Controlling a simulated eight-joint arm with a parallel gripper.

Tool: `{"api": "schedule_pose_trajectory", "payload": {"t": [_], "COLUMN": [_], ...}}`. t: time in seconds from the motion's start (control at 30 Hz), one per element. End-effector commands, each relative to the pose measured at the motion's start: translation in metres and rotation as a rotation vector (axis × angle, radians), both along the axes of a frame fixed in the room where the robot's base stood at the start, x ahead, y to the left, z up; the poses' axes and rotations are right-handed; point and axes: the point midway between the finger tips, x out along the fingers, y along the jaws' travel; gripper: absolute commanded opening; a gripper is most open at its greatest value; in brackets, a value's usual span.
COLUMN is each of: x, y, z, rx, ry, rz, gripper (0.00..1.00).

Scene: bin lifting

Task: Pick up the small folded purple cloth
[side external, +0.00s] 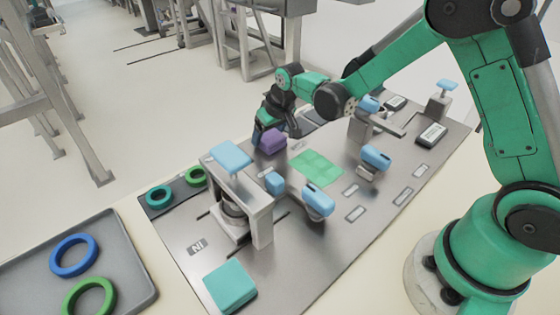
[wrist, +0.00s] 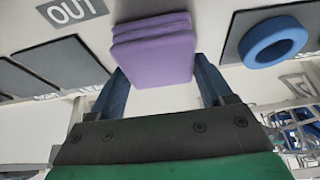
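The small folded purple cloth (side external: 272,141) sits at the far edge of the metal work panel. In the wrist view the cloth (wrist: 155,52) shows its stacked layers near the top middle. My gripper (side external: 268,128) is lowered at the cloth, with a finger close beside it. In the wrist view its two blue fingers (wrist: 160,66) are spread apart, one on each side of the cloth. The fingertips lie very close to the cloth's sides; I cannot tell whether they touch it.
A light blue-topped metal stand (side external: 231,157) rises left of the cloth. A flat green piece (side external: 316,167) and several blue-handled fixtures lie nearer. A grey tray (side external: 140,282) with rings is at lower left. A blue ring (wrist: 273,42) is right of the cloth in the wrist view.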

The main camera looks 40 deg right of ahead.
Motion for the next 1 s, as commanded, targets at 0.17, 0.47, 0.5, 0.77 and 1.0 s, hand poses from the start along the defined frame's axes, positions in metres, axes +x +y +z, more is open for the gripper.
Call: {"api": "schedule_pose_trajectory", "payload": {"t": [0.17,0.47,0.5,0.77,1.0], "x": [0.000,0.000,0.000,0.000,0.000], "y": [0.000,0.000,0.000,0.000,0.000], "z": [0.000,0.007,0.011,0.070,0.136], "rx": [0.000,0.000,0.000,0.000,-0.001], "ry": [0.000,0.000,0.000,0.000,0.000], "rz": [0.000,0.000,0.000,0.000,0.000], "gripper": [0.23,0.23,0.23,0.23,0.23]}}
